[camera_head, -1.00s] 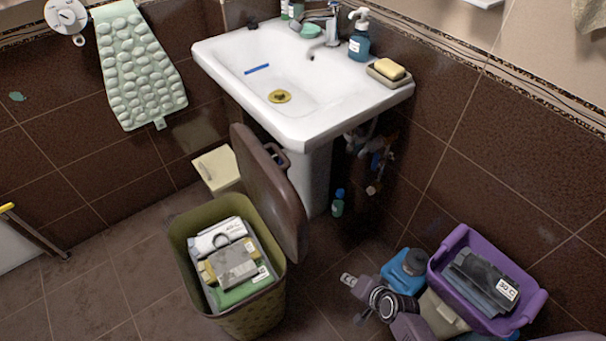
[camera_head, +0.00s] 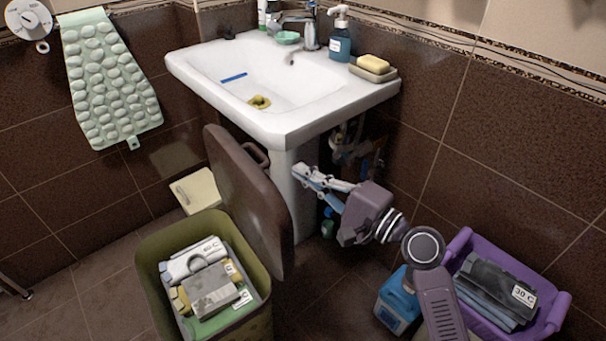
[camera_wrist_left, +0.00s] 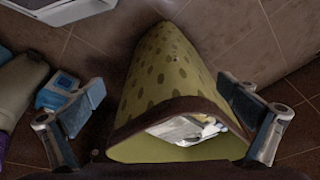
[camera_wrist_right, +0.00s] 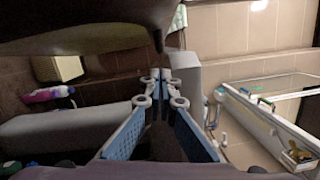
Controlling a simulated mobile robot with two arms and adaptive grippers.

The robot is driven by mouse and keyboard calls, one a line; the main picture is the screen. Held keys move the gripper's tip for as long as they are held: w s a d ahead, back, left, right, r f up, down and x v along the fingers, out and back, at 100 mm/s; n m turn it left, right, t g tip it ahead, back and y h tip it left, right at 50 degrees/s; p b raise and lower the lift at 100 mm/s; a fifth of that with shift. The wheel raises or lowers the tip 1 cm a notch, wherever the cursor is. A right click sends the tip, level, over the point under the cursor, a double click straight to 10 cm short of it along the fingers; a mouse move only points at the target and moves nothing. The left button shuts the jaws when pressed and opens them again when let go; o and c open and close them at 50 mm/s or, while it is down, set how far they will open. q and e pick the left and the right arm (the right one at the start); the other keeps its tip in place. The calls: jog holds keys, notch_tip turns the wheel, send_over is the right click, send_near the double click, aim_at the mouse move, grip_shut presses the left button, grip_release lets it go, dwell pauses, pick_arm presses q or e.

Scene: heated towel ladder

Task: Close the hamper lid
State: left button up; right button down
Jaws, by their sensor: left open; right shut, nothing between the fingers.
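The olive hamper (camera_head: 247,326) stands on the floor at the lower left of the head view, with labelled folded cloths (camera_head: 207,286) inside. Its brown lid (camera_head: 243,200) is open, standing steeply on the hamper's right side, with a handle at its top. My right gripper (camera_head: 299,172) is shut and empty, just right of the lid near the sink pedestal; I cannot tell whether it touches. The lid seems to be the dark surface (camera_wrist_right: 90,25) in the right wrist view. My left gripper (camera_wrist_left: 166,103) is open, with the hamper (camera_wrist_left: 165,72) showing between its fingers; the head view does not show it.
The white sink (camera_head: 285,110) overhangs the space behind the lid. A cream box (camera_head: 197,190) lies behind the hamper.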

jog(key=x, duration=0.7)
jog(key=shift+w+a+b, duration=0.3)
jog(key=shift+b, duration=0.05)
jog(key=shift+s, duration=0.1)
